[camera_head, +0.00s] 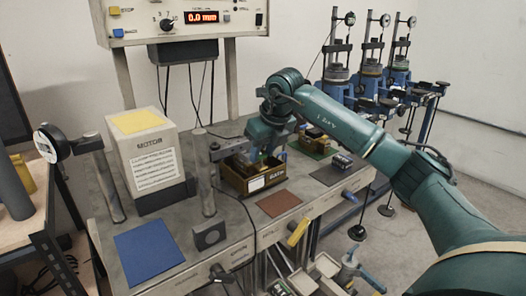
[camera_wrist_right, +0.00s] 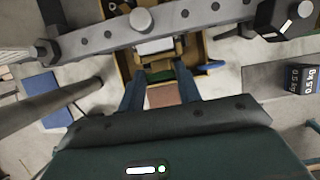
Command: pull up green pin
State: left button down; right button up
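A small patch of green, likely the green pin (camera_head: 262,158), shows at the brown box under my right gripper (camera_head: 263,150) in the head view; its shape is too small to make out. In the right wrist view a dark green piece (camera_wrist_right: 160,75) lies between the two blue fingers of my right gripper (camera_wrist_right: 160,84). These fingers stand apart, with a gap between them and nothing visibly clamped. The brown box (camera_head: 235,180) has a white label on its front and stands on the grey bench. My left gripper is in neither view.
A metal bar (camera_wrist_right: 185,15) crosses above the box in the wrist view. A post (camera_head: 205,175) stands left of the box. A beige motor block (camera_head: 148,150), a blue mat (camera_head: 148,250) and a red-brown mat (camera_head: 278,203) are on the bench.

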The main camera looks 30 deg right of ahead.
jog(key=o, duration=0.4)
jog(key=shift+r, duration=0.15)
jog(key=shift+o, duration=0.2)
jog(key=v, duration=1.3)
jog(key=shift+s, duration=0.1)
